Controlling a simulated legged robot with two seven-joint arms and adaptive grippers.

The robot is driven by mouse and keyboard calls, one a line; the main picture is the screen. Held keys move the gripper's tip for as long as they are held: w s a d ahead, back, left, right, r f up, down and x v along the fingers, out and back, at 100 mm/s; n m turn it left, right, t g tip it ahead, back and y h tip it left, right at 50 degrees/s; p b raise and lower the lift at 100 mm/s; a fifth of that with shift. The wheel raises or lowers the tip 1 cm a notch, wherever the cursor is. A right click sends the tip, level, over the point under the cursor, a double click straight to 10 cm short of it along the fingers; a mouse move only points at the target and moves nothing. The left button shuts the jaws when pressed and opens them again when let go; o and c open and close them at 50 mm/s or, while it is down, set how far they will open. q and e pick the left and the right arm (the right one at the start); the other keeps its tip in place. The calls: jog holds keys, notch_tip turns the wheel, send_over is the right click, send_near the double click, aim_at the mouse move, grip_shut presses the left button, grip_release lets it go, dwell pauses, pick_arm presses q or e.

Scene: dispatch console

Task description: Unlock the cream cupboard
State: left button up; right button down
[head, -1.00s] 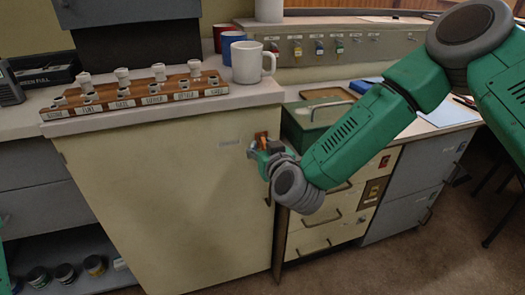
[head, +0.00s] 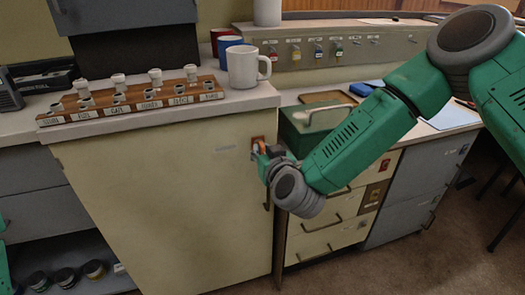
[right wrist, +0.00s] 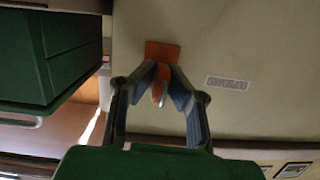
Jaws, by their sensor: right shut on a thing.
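The cream cupboard (head: 165,215) stands under the counter with its door closed. A small orange-brown lock plate (head: 257,141) sits near the door's upper right edge; it also shows in the right wrist view (right wrist: 162,51). My right gripper (head: 262,151) is at this plate, its fingers shut on a small orange key (right wrist: 160,80) with a pale end. The key lies against or in front of the plate; how deep it sits is hidden. In the right wrist view, the right gripper (right wrist: 165,85) points straight at the plate. My left gripper is out of view.
A wooden rack (head: 130,102) with white knobs and a white mug (head: 246,66) stand on the counter above. A green box (head: 308,122) sits on the lower counter at right, close to my right forearm. Several coloured key tags (head: 319,50) hang on the back panel.

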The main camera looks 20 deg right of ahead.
jog(key=shift+w+m+y+b, duration=0.1)
jog(key=shift+m+y+b, duration=0.2)
jog(key=shift+m, duration=0.6)
jog(key=shift+a+r, duration=0.1)
jog(key=shift+a, duration=0.05)
jog(key=shift+m, duration=0.3)
jog(key=shift+w+m+y+b, duration=0.1)
jog(key=shift+m+y+b, duration=0.2)
jog(key=shift+m+b, duration=0.55)
jog(key=shift+r+m, duration=0.15)
jog(key=shift+m, duration=0.3)
jog(key=shift+w, duration=0.1)
